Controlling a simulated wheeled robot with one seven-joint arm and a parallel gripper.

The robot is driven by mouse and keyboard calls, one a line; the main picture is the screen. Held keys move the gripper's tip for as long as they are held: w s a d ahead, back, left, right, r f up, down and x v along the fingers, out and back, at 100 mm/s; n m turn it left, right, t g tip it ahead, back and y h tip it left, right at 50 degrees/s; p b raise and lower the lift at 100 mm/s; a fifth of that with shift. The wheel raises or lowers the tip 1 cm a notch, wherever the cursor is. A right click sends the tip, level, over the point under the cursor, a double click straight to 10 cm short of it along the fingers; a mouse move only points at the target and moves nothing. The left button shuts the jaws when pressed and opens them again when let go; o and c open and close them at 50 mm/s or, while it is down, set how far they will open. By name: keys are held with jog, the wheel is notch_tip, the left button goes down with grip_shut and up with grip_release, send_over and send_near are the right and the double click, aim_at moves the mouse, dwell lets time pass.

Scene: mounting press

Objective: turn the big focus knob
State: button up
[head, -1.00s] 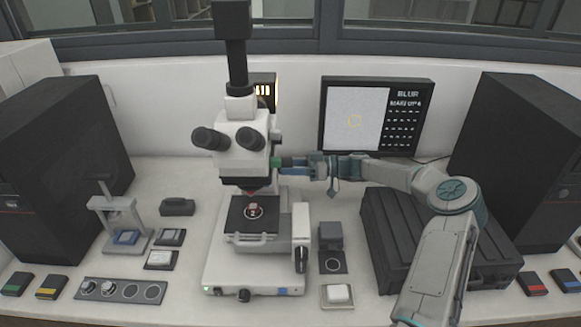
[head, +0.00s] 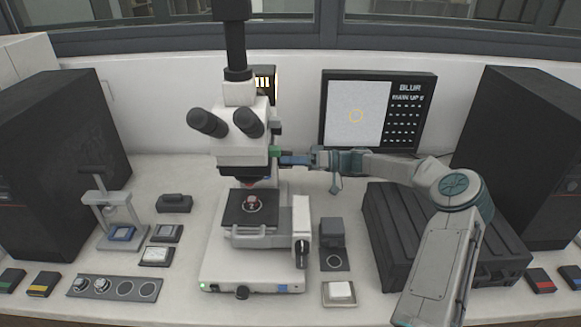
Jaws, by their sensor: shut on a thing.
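The white microscope (head: 241,145) stands in the middle of the bench, with its black eyepieces facing me. A green knob (head: 275,151) sticks out at the right side of its head; I take it as the big focus knob. My gripper (head: 284,158) reaches in from the right and is shut on this knob. The fingers hide part of it. The stage (head: 238,218) below carries a small red and white sample (head: 253,203).
A dark case (head: 440,240) lies under my arm at the right. A small press (head: 112,222) and small dishes stand at the left. A dark block (head: 331,233) and white tray (head: 340,294) stand right of the microscope. Large black boxes flank the bench.

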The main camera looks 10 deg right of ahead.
jog(key=m+b, duration=0.1)
jog(key=m, duration=0.2)
jog(key=shift+s+m, duration=0.1)
jog(key=shift+m, duration=0.3)
jog(key=m, duration=0.3)
jog(key=shift+r+m, duration=0.15)
jog(key=shift+m, duration=0.25)
jog(key=m+p, duration=0.1)
jog(key=m, duration=0.2)
jog(key=shift+r+m, duration=0.15)
jog(key=shift+m, duration=0.25)
jog(key=m+p, duration=0.1)
jog(key=m, duration=0.3)
jog(key=shift+r+m+t+p, duration=0.1)
jog(key=shift+m+t+p, duration=0.2)
jog(key=m+p, duration=0.2)
jog(key=m, duration=0.2)
jog(key=shift+r+m, duration=0.1)
jog(key=shift+m, duration=0.2)
jog(key=m+p, duration=0.2)
jog(key=m, duration=0.1)
jog(key=shift+m, duration=0.3)
jog(key=m+p, duration=0.2)
jog(key=m, duration=0.2)
jog(key=shift+w, duration=0.2)
jog(key=shift+m+p, duration=0.45)
jog(key=shift+m, duration=1.05)
jog(key=shift+d, duration=0.1)
